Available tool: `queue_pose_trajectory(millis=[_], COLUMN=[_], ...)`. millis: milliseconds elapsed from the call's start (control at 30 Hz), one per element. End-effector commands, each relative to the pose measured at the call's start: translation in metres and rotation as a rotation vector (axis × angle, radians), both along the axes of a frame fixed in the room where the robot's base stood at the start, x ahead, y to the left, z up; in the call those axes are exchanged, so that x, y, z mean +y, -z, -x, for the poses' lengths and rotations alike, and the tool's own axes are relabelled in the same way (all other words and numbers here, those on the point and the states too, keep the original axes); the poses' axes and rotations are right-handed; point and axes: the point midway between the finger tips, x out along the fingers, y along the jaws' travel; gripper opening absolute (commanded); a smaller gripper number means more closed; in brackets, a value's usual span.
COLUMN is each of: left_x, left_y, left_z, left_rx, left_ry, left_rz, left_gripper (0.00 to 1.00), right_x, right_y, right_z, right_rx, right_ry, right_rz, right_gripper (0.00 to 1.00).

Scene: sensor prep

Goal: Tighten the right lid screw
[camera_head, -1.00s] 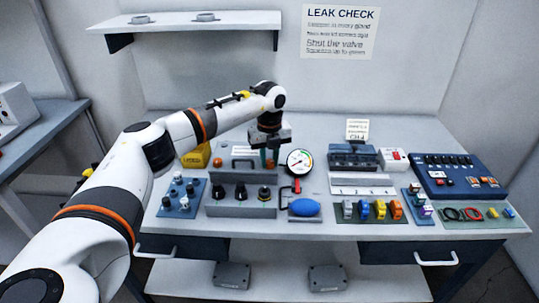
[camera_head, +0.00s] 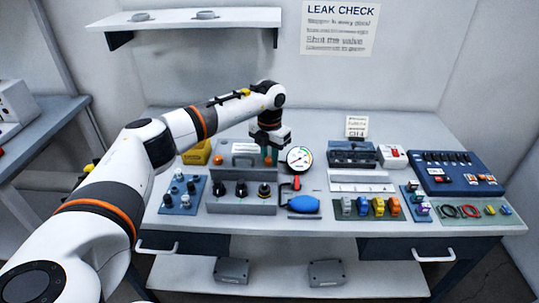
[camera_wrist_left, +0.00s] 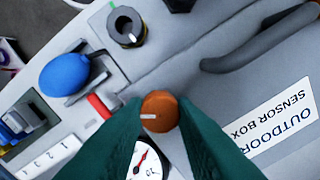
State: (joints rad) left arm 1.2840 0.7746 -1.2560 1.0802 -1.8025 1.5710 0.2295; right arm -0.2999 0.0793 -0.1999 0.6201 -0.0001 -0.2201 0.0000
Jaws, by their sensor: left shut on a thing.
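The sensor box (camera_head: 238,149), a grey box with a dark handle, stands on the table in the head view. In the left wrist view its lid carries an "OUTDOOR SENSOR BOX" label (camera_wrist_left: 285,118). The right lid screw (camera_wrist_left: 159,111) is an orange knob with a white mark, which lies across the picture in that view. My left gripper (camera_head: 268,157) points down at the box's right end. Its green fingers are shut on this screw, one on each side. The left lid screw (camera_head: 218,160), also orange, shows at the box's left end. My right gripper is out of view.
A round gauge (camera_head: 299,160) stands close to the right of my left gripper. A blue bulb (camera_head: 304,204) and a grey block with black knobs (camera_head: 241,208) are in front. Several blocks, connectors and a blue panel (camera_head: 455,172) fill the right side.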

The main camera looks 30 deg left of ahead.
Motion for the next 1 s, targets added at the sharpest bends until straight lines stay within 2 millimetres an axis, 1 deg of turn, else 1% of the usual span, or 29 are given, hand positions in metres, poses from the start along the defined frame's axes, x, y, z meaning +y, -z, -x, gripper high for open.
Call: queue_pose_trajectory(millis=[600,800,1000], left_x=[0.0005,0.0006,0.0008], left_y=[-0.0007,-0.0007,-0.0007], left_z=[-0.0004,-0.0003,-0.0002], left_rx=[-0.001,-0.001,0.0], left_ry=[0.581,0.748,0.875], left_rz=[-0.002,-0.002,-0.002], left_gripper=[0.02,0.02,0.02], right_x=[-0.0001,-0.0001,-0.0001], right_y=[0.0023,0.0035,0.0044], right_z=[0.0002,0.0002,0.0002], right_rx=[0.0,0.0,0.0], right_ry=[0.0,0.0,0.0], right_rz=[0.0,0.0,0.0], right_gripper=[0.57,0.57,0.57])
